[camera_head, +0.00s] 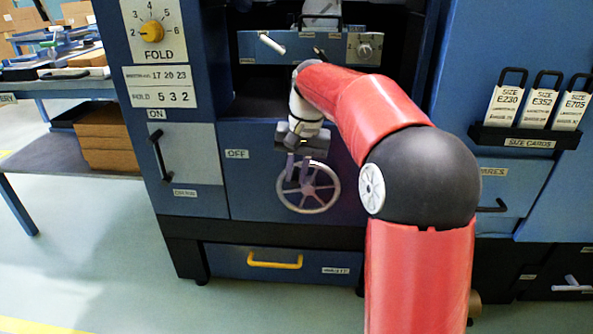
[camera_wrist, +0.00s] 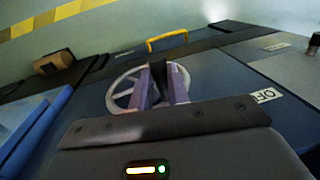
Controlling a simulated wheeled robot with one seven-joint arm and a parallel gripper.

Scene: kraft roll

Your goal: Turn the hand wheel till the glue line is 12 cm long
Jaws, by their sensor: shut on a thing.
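The grey spoked hand wheel (camera_head: 309,187) is on the blue front panel of the machine, below my gripper (camera_head: 298,168). In the wrist view the hand wheel (camera_wrist: 124,90) shows behind the fingers of my gripper (camera_wrist: 160,75). The two pale purple fingers are shut on a dark part between them, at the wheel. That part looks like the wheel's handle, but the fingers hide most of it. No glue line can be made out in either view.
A yellow drawer handle (camera_head: 275,261) sits below the wheel. A FOLD dial (camera_head: 152,31) is at upper left, above a door with a dark handle (camera_head: 160,155). Size cards (camera_head: 543,100) stand in a rack at right. A table (camera_head: 60,88) stands at far left.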

